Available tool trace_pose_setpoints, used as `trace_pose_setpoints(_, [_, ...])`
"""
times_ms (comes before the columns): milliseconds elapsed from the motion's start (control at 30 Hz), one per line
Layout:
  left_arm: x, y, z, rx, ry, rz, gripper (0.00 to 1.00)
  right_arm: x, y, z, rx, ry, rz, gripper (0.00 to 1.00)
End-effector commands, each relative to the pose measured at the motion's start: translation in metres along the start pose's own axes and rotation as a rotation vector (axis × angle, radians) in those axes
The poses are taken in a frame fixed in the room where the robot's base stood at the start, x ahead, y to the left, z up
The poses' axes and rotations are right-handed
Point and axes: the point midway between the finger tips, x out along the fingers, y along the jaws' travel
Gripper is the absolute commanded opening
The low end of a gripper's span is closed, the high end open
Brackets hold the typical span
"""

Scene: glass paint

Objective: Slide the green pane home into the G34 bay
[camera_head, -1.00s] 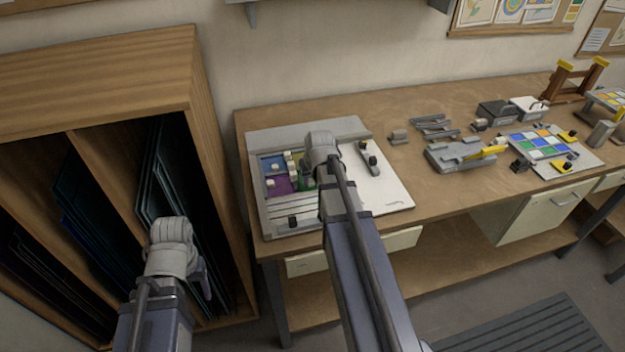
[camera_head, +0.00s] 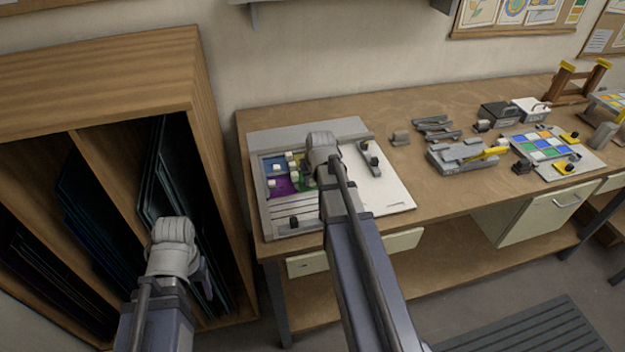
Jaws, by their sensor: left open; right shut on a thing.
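The grey frame tray (camera_head: 262,212) lies on the left end of the bench, with blue, purple and green panes in its left part. The green pane (camera_head: 306,184) shows only as a small patch beside my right wrist; the rest is hidden. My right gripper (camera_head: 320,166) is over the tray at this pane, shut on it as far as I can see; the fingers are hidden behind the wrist. No G34 label is readable, and whether the pane is seated cannot be told. My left gripper (camera_head: 203,277) is open in front of the wooden rack, away from the tray.
The wooden rack (camera_head: 110,75) holds dark sheets at left. A purple pane (camera_head: 279,187) and a blue pane (camera_head: 268,162) with pale knobs crowd the green one. A dark-topped clamp (camera_head: 371,160) lies on the white board (camera_head: 393,190).

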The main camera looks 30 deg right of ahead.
Motion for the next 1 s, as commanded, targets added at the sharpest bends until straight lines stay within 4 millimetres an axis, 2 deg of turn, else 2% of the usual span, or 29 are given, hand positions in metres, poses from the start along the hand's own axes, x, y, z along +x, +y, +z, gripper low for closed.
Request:
trace_pose_setpoints(33, [0.0, 0.0, 0.0, 0.0, 0.0, 0.0, 0.62, 0.001, -0.003, -0.003, 0.0, 0.004, -0.006, 0.0])
trace_pose_setpoints(67, [0.0, 0.0, 0.0, 0.0, 0.0, 0.0, 0.62, 0.001, -0.003, -0.003, 0.0, 0.004, -0.006, 0.3])
trace_pose_setpoints(333, [0.0, 0.0, 0.0, 0.0, 0.0, 0.0, 0.62, 0.001, -0.002, -0.002, 0.0, 0.003, -0.003, 0.6])
trace_pose_setpoints(667, [-0.002, 0.0, 0.0, 0.0, 0.0, 0.0, 0.62, -0.001, -0.001, -0.002, 0.0, 0.002, -0.002, 0.61])
trace_pose_setpoints(1000, [-0.02, -0.002, 0.001, 0.0, 0.0, 0.0, 0.62, -0.018, -0.001, -0.009, 0.0, 0.002, -0.002, 0.61])
